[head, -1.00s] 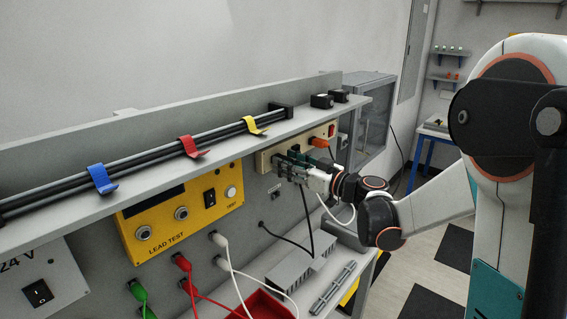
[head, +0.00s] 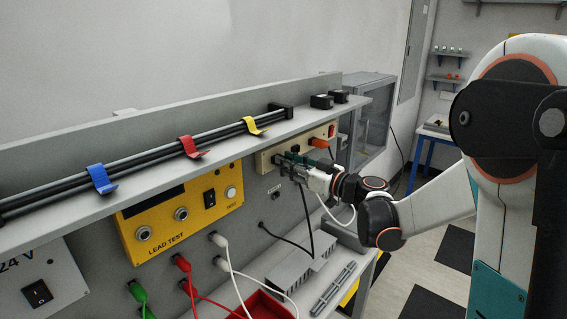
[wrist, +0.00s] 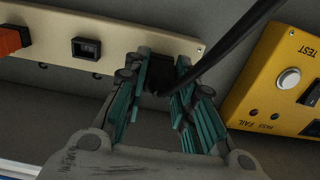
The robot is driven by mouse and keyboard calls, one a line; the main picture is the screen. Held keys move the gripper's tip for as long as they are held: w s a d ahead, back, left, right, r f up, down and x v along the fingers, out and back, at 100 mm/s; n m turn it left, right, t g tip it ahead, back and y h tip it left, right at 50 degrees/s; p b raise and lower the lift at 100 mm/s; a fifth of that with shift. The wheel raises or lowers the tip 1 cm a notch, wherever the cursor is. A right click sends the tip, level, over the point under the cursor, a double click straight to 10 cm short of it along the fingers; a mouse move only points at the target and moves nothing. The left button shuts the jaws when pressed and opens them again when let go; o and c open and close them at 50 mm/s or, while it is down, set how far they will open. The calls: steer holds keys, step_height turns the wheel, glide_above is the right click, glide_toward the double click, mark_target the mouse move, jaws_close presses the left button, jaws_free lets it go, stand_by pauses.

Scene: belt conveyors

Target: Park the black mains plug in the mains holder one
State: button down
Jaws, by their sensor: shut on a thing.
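The black mains plug (wrist: 160,74) is between the teal fingers of my gripper (wrist: 163,88) in the wrist view, with its black lead running up to the right. My gripper also shows in the head view (head: 287,163), shut on the plug at the left end of the cream socket strip (head: 305,147). The plug is at the strip's face; I cannot tell whether its pins are in a socket. Two small black blocks, (head: 322,101) and (head: 339,96), stand on the shelf top; they may be the mains holders, and I see no label on them.
An orange plug (head: 319,142) sits in the strip's right part, with an empty socket (wrist: 87,48) beside it. The grey shelf (head: 225,137) overhangs the strip. The yellow lead tester (head: 180,210) is left of my gripper. White and red leads hang below.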

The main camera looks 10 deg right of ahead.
steer(key=shift+s+d, duration=0.15)
steer(key=shift+s, duration=0.05)
stand_by(0.4)
steer(key=shift+v, duration=2.4)
